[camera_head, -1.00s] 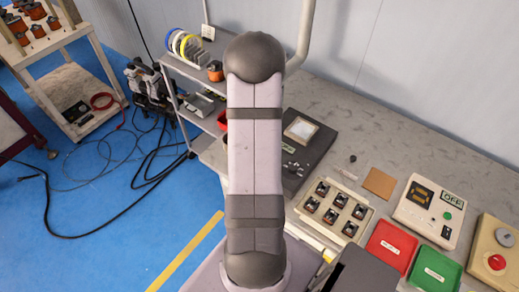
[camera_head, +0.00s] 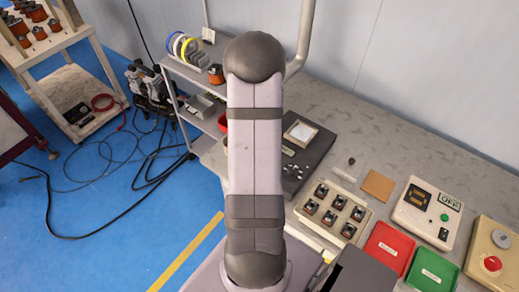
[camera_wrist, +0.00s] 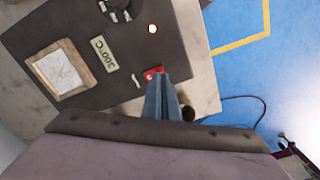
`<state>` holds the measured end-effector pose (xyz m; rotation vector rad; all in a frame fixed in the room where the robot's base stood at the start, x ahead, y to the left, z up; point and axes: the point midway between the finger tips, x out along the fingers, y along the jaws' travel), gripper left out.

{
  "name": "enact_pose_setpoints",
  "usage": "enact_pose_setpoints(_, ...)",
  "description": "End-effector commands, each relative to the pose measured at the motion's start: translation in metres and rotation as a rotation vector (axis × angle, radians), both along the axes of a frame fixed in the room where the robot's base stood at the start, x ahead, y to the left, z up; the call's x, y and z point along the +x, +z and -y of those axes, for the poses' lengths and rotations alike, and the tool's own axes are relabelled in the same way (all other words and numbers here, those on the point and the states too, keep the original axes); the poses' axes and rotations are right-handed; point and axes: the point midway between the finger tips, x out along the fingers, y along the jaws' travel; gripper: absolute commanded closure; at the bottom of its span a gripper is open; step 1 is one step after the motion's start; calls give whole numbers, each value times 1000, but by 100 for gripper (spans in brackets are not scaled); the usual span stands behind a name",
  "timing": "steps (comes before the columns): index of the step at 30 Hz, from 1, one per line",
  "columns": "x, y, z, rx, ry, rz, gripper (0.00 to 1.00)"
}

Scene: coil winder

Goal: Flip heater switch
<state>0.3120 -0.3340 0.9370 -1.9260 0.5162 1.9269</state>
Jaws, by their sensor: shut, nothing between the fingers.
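The heater is a dark flat unit (camera_head: 311,151) on the bench, partly hidden by my arm in the head view. The wrist view shows its dark top (camera_wrist: 150,50) close up. A small red switch (camera_wrist: 152,73) sits near its edge. A pale green display (camera_wrist: 104,54) reads 300°C, and a round lamp (camera_wrist: 152,29) glows. My gripper (camera_wrist: 163,76) is shut and empty. Its fingertips are right at the red switch and partly cover it; I cannot tell whether they touch. The gripper is hidden in the head view.
To the heater's right in the head view are a tray of small parts (camera_head: 333,232), a red bin (camera_head: 388,249), a green bin (camera_head: 433,272) and a control box (camera_head: 427,213). A shelf (camera_head: 193,80) stands behind my arm.

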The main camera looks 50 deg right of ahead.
Motion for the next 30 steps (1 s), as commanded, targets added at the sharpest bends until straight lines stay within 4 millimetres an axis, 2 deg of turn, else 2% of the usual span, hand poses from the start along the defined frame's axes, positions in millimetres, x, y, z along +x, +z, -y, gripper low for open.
enact_pose_setpoints(1, 0, 7, 0, 0, 0, 0, 100)
enact_pose_setpoints(16, 0, 43, 0, -2, 0, 1, 100)
enact_pose_setpoints(30, 0, 46, 0, -1, 0, 1, 100)
